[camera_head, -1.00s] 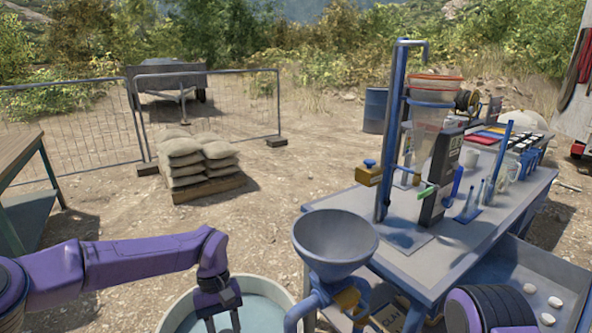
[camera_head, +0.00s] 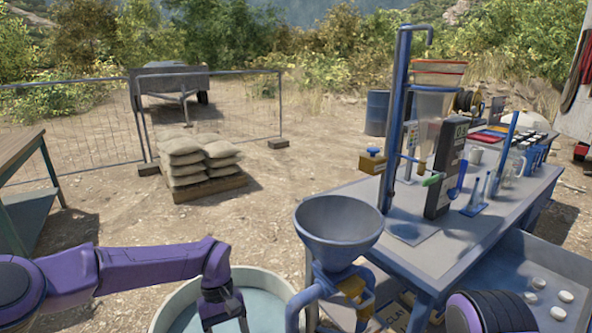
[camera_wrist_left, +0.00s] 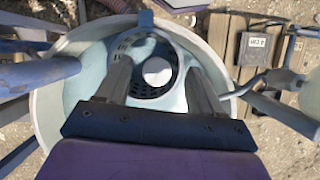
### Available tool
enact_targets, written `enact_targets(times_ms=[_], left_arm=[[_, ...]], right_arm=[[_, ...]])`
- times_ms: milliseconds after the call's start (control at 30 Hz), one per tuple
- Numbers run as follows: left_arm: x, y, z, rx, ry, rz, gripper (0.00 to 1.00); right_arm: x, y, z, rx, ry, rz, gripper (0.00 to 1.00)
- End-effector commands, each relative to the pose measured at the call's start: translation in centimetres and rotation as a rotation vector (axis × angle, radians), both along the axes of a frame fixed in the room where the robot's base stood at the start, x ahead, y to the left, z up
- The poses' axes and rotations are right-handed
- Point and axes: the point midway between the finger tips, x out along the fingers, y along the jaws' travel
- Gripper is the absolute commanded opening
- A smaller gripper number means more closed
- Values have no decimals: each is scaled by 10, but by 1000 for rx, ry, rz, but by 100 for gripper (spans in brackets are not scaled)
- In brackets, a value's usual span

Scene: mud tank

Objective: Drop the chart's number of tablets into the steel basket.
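My left gripper (camera_head: 226,319) points down over the pale round tub (camera_head: 167,314) in the head view. In the left wrist view its two fingers (camera_wrist_left: 158,76) are spread apart. A round white tablet (camera_wrist_left: 157,71) shows between and beyond them, touching neither finger. It is over or in the perforated steel basket (camera_wrist_left: 151,92) inside the tub; its exact height is unclear. Several white tablets (camera_head: 539,283) lie in a grey tray at lower right. My right arm shows at the bottom right, but its gripper is out of view. I cannot make out a tablet chart.
A blue-grey funnel (camera_head: 338,222) on a stand is right of the tub. The blue bench (camera_head: 412,261) beyond holds a tall rig (camera_head: 397,120), a dark upright panel (camera_head: 446,165) and jars. Sandbags (camera_head: 200,160) and a fence stand farther back on open ground.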

Motion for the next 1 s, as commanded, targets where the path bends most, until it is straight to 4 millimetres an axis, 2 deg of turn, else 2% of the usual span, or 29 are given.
enact_targets(times_ms=[267,367,733,833,1000], left_arm=[[0,0,0,0,0,0,72],[3,1,7,0,-1,0,72],[31,14,82,0,-2,1,72],[35,17,93,2,-1,0,72],[37,18,98,0,1,0,72]], right_arm=[[0,0,0,0,0,0,100],[0,0,-1,0,0,0,100],[0,0,-3,0,0,0,100],[0,0,-3,0,0,0,100],[0,0,-3,0,0,0,100]])
